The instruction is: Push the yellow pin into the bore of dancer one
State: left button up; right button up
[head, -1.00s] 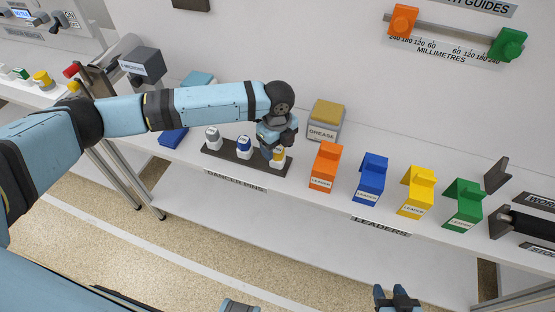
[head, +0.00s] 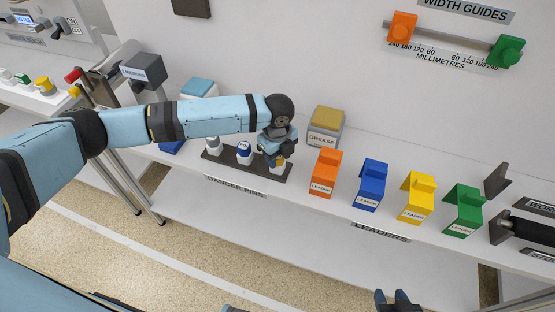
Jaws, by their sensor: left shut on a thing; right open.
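The yellow pin (head: 280,163) is at the right end of the dark dancer pin rack (head: 226,164), its lower part white. My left gripper (head: 278,157) is over it, pointing down, shut on the yellow pin. The fingers hide much of the pin, and I cannot tell whether it is clear of the rack. A blue-topped pin (head: 244,152) and a grey-white pin (head: 213,145) stand to its left in the rack. My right gripper (head: 392,297) is open and empty at the bottom edge. I cannot make out dancer one.
Orange (head: 325,177), blue (head: 371,189), yellow (head: 417,202) and green (head: 463,212) leader blocks stand right of the rack. A grease box (head: 324,137) is behind. A dark roller (head: 533,229) is at far right. The lower shelf (head: 300,240) is bare.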

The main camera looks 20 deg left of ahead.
pick_arm(q)
jog(key=shift+r+p, duration=0.55)
jog(key=shift+p, duration=0.25)
dwell(0.4)
jog(key=shift+r, duration=0.15)
jog(key=shift+r+p, duration=1.8)
jog(key=shift+p, duration=0.5)
jog(key=shift+s, duration=0.1)
